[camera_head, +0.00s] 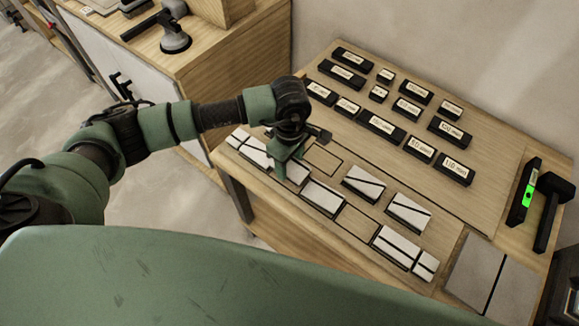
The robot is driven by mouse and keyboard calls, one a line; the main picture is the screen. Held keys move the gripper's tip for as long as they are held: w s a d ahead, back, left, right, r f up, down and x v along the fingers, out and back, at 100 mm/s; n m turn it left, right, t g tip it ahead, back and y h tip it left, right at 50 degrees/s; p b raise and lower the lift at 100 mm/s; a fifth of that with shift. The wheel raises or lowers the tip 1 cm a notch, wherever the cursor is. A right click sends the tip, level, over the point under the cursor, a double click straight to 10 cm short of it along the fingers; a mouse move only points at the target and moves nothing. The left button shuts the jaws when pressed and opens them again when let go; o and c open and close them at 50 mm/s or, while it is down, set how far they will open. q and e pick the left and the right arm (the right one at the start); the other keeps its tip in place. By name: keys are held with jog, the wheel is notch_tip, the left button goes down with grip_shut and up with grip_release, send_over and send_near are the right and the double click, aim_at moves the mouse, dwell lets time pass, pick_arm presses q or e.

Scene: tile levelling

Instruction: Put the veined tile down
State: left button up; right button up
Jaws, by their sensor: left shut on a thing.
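My left gripper (287,165) reaches down over the row of pale tiles near the table's front edge. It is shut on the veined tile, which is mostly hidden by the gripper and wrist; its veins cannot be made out. Pale tiles (254,151) lie to the left of the gripper, and another pale tile (322,198) lies to its right in the same row. Two tiles with a dark diagonal line, one (364,183) and another (408,212), lie further right on the board. My right gripper is not in view.
An empty outlined square (323,160) is just right of the gripper, and a bare patch (355,222) lies in the tile row. Several labelled black blocks (382,127) stand behind. A level with a green vial (527,190) and a black mallet (551,212) lie at right.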

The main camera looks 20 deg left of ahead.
aim_at(289, 165)
pick_arm(q)
notch_tip(289, 165, down, 3)
jog(key=shift+f, duration=0.15)
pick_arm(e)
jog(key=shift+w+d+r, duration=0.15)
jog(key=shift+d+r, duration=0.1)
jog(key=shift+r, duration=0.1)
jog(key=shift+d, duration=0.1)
pick_arm(q)
jog(key=shift+f, duration=0.2)
jog(key=o, duration=1.4)
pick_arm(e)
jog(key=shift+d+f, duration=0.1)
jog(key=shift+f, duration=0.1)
pick_arm(q)
jog(key=shift+r, duration=0.1)
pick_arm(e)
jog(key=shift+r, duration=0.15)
